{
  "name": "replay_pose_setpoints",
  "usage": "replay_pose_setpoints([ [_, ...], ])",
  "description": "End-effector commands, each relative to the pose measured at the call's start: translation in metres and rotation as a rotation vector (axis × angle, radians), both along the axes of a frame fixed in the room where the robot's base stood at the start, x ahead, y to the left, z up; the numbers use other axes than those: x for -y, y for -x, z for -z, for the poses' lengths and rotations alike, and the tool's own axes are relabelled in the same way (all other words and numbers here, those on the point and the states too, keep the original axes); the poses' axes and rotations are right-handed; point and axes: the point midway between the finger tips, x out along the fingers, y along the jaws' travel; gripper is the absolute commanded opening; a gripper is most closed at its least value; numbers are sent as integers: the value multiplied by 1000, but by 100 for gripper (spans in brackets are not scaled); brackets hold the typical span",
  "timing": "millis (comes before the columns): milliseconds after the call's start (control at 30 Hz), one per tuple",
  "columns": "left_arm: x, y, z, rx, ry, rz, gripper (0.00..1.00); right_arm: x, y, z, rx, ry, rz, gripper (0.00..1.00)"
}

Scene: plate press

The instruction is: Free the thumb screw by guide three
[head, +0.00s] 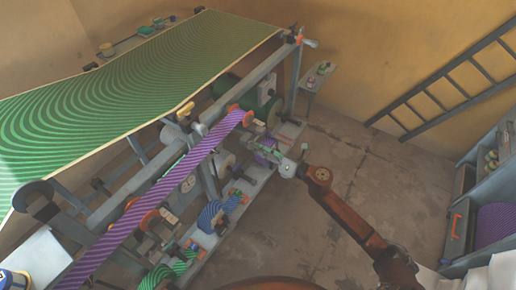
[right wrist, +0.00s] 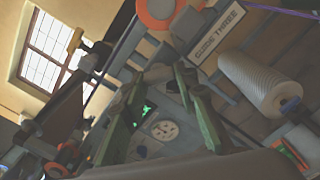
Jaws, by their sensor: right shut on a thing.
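My right gripper (head: 262,146) reaches in from the right in the head view, at the far end of the press's lower rail. In the right wrist view its two green fingers (right wrist: 158,78) close in on a small grey part, which I take for the thumb screw (right wrist: 156,72). The fingertips hide much of it, so its thread and seat do not show. The white label reading GUIDE THREE (right wrist: 217,37) is just right of the fingertips. My left gripper is in neither view.
A round dial (right wrist: 163,130) shows between the fingers. A pale roller (right wrist: 258,82) and an orange-rimmed wheel (right wrist: 157,12) are close by. A purple striped web (head: 160,190) runs along the press. The floor (head: 350,150) to the right is open; a ladder (head: 440,88) leans behind.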

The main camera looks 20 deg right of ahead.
Motion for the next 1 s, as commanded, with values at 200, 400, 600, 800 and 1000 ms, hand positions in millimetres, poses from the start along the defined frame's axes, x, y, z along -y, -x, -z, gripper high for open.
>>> replay_pose_setpoints([
  [200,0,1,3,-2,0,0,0,1,0,2,17,27,0,3],
  [400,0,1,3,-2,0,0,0,0,0,2,21,31,0,3],
  [600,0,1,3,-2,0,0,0,0,0,2,20,30,0,28],
  [800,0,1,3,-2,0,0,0,0,0,1,20,28,0,42],
  [1000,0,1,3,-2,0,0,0,0,0,1,20,28,0,45],
])
